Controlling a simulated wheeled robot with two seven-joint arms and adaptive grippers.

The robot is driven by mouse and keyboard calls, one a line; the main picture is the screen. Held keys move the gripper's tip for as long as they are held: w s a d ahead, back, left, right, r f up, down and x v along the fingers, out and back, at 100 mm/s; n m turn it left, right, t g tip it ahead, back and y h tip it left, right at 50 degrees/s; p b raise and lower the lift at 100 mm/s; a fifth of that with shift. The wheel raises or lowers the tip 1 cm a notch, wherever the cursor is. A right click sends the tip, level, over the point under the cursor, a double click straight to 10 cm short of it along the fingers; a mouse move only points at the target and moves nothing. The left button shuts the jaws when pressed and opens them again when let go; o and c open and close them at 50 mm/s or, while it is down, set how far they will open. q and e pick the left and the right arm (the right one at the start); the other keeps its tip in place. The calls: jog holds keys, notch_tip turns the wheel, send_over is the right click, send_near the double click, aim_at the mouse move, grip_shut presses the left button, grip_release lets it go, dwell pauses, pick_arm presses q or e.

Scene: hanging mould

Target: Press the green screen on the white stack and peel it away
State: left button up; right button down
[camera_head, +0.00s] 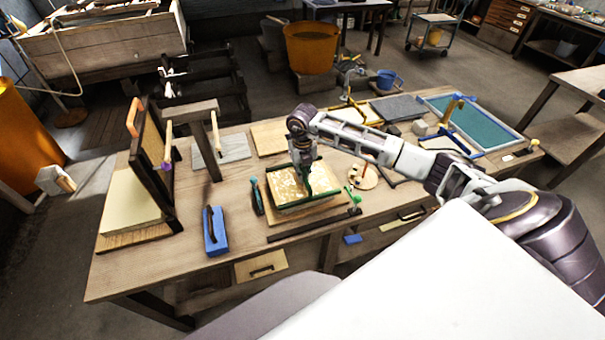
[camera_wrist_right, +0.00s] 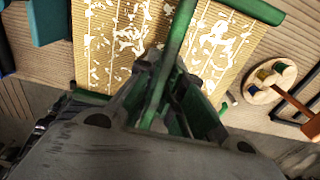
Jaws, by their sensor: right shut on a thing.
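The green screen (camera_head: 322,203) lies on the middle of the workbench, a green-edged frame with a tan mesh and patchy white on it. In the right wrist view the tan mesh (camera_wrist_right: 100,45) with white patches fills the top. My right gripper (camera_head: 305,170) is above the screen, shut on its green handle bar, which passes between the fingers in the wrist view (camera_wrist_right: 158,95). A cream-white stack (camera_head: 128,203) sits on a brown board at the bench's left end. My left gripper is not in view.
An upright dark frame (camera_head: 155,160) with an orange handle stands beside the cream stack. A blue block (camera_head: 215,232) with a dark handle lies in front. A round wooden palette (camera_head: 362,177) is right of the screen. A teal framed screen (camera_head: 475,120) lies at the far right.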

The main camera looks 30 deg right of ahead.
jog(key=shift+r+p, duration=1.5)
jog(key=shift+r, duration=1.4)
